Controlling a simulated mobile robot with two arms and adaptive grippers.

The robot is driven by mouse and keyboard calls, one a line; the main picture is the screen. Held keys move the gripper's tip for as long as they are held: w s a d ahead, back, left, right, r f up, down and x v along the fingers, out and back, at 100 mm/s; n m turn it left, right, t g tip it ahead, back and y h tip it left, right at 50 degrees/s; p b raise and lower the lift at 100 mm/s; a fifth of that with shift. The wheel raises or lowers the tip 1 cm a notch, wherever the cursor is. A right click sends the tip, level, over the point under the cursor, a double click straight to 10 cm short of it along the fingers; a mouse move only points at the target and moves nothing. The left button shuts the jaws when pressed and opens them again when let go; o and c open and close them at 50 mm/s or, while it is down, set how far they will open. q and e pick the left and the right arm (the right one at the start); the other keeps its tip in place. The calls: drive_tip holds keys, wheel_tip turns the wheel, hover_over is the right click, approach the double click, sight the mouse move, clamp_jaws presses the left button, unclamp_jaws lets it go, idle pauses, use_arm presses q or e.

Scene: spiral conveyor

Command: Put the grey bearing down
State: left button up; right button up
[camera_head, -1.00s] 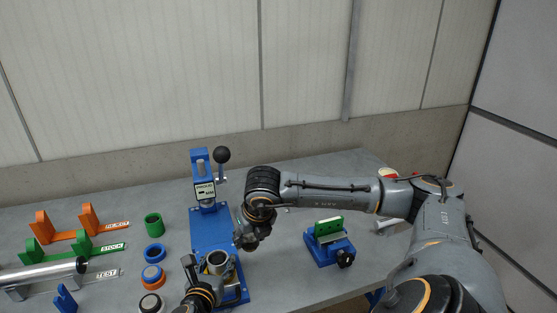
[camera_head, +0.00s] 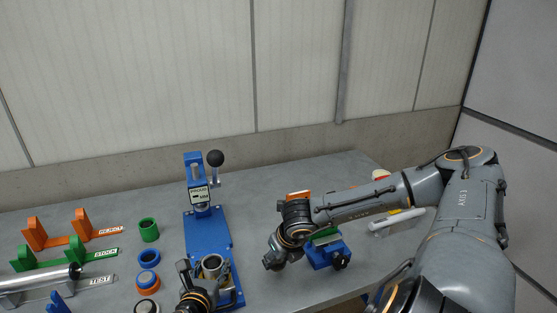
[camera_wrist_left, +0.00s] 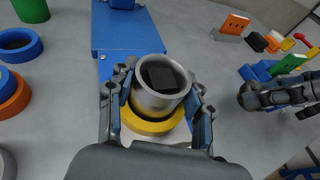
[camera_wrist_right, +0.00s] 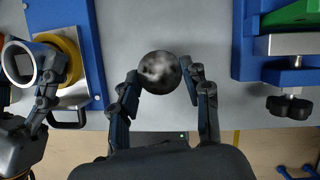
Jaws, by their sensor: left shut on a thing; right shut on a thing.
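My left gripper (camera_wrist_left: 160,105) is shut around a light grey hollow cylinder (camera_wrist_left: 173,98) with a dark inside. The cylinder stands upright in a yellow ring (camera_wrist_left: 150,127) on the blue press base (camera_wrist_left: 125,32); it also shows in the head view (camera_head: 212,265). My right gripper (camera_wrist_right: 160,80) is shut on a round, shiny, mottled grey piece (camera_wrist_right: 160,70), left of the blue vise in its wrist view. Bare tabletop surrounds the piece there; whether it touches the table is unclear. Which grey piece is the bearing, I cannot tell for sure.
The press with its black-knobbed lever (camera_head: 215,158) stands behind the left gripper. A blue vise (camera_head: 328,254) holding a green piece sits by the right gripper. Left are a green ring (camera_head: 149,230), blue and orange rings, and a rack labelled REJECT, STOCK and TEST (camera_head: 100,281).

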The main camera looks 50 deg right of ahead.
sight(281, 263)
use_arm(q)
drive_tip(key=shift+a+f, duration=0.2)
drive_tip(key=shift+f, duration=0.15)
use_arm(e)
drive_tip(key=shift+f, duration=1.75)
drive_tip(key=shift+f, duration=0.1)
drive_tip(key=o, duration=1.3)
drive_tip(key=shift+r, duration=0.25)
drive_tip(key=v, duration=1.1)
drive_tip(key=shift+s+r, duration=0.15)
drive_tip(key=shift+r, duration=0.25)
